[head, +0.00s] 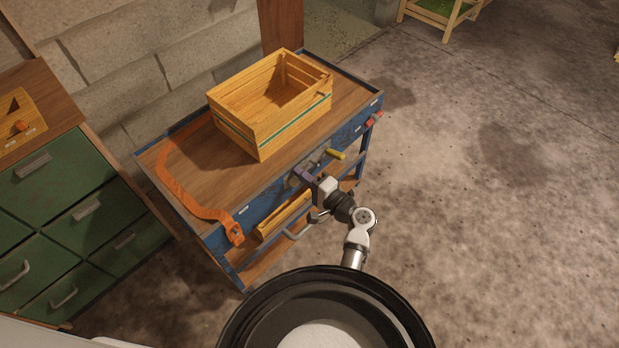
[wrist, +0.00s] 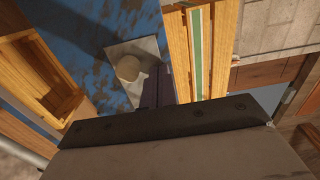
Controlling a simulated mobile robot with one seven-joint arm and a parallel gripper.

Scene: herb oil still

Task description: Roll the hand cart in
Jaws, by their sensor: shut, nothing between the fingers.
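The hand cart (head: 190,167) has a blue frame, a wooden top and a lower wooden shelf. It stands against the block wall in the head view; its wheels cannot be made out. My gripper (head: 303,175) is shut and empty at the front side, close to the grey plate; contact cannot be told. The wrist view shows the plate (wrist: 145,48) with a pale round knob (wrist: 128,68) beside my gripper (wrist: 158,86).
A slatted wooden crate (head: 240,118) with a green stripe stands on the cart top. An orange strap (head: 178,187) hangs over the front edge. A green drawer cabinet (head: 62,185) stands close at left. Concrete floor (head: 480,200) is open at right; a wooden stand (head: 438,16) is far back.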

